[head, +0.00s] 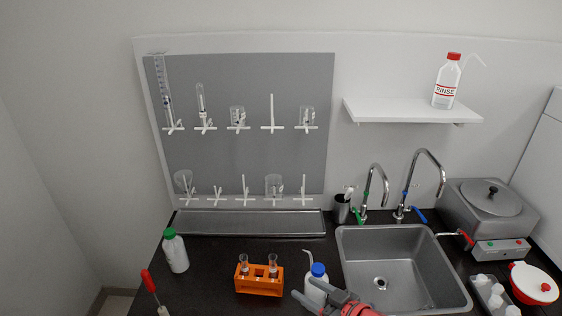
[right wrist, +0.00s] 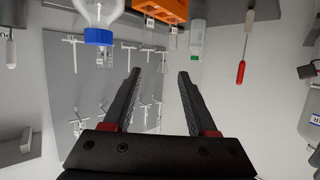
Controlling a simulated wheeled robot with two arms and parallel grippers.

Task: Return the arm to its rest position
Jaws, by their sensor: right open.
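My right gripper (head: 303,288) is at the bottom centre of the head view, pointing left over the front of the counter. In the right wrist view its two black fingers (right wrist: 160,72) are spread apart with nothing between them. The wash bottle with a blue cap (head: 318,270) is close by it in the head view and partly hidden behind the fingers. Its blue cap (right wrist: 98,36) shows at the upper left of the right wrist view, apart from the fingers. My left gripper is not in view.
An orange rack (head: 259,285) with tubes stands left of the gripper. A green-capped bottle (head: 175,251) and a red-handled tool (head: 149,281) are farther left. The sink (head: 395,262) with taps is to the right. A pegboard (head: 250,90) with glassware hangs behind.

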